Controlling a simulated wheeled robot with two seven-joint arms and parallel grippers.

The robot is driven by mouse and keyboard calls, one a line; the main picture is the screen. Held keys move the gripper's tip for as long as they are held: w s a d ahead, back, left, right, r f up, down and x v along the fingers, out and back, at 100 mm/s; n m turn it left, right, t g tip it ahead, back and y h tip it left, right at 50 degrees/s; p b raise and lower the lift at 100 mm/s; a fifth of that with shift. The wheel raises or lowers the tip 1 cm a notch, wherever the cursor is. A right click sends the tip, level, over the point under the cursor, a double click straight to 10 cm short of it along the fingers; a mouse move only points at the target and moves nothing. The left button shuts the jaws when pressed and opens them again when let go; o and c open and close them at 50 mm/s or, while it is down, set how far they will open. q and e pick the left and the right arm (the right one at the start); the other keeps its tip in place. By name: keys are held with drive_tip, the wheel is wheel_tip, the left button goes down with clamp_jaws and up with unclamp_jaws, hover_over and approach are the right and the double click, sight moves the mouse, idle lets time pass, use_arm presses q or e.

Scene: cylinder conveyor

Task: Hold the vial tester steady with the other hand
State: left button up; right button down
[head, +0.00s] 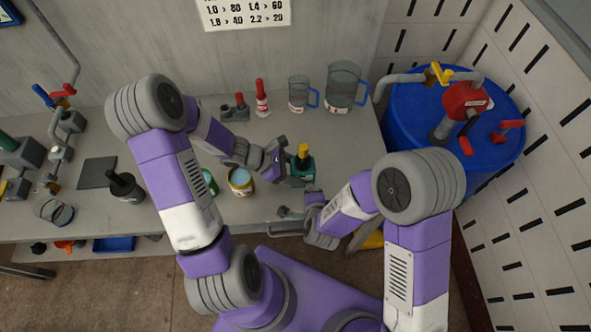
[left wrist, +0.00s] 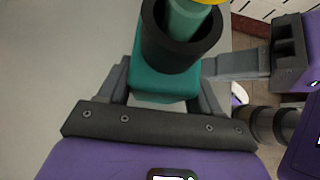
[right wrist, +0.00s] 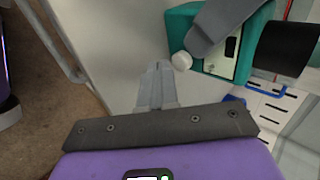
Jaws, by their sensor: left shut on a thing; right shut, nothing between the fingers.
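The vial tester is a teal box (head: 304,169) with a black socket, standing at the bench's front part. A green vial (left wrist: 190,18) with a yellow top (head: 303,150) stands in the socket. My left gripper (head: 284,171) is shut on the tester body, its fingers on two sides in the left wrist view (left wrist: 165,85). My right gripper (head: 292,213) is shut and empty in front of the tester. In the right wrist view its closed fingertips (right wrist: 158,68) are close beside a white round knob (right wrist: 181,61) on the tester; contact is unclear.
A yellow-banded cup (head: 241,182) stands left of my left gripper. Two jugs (head: 342,86) and a red-white bottle (head: 262,98) stand behind. A blue drum (head: 410,125) is at right. A mortar (head: 125,188) is at left. The bench behind the tester is clear.

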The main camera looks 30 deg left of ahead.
drive_tip(key=shift+w+a, duration=0.45)
drive_tip(key=shift+w, duration=0.25)
idle(0.8)
drive_tip(key=shift+s+d, duration=0.6)
drive_tip(key=shift+s, duration=0.35)
drive_tip(key=shift+s+d, duration=0.5)
drive_tip(key=shift+s, duration=0.3)
drive_tip(key=shift+s+d, duration=0.5)
drive_tip(key=shift+s, duration=0.35)
use_arm(q)
drive_tip(key=o, duration=1)
drive_tip(key=shift+a, duration=0.1)
drive_tip(key=v, duration=1.2)
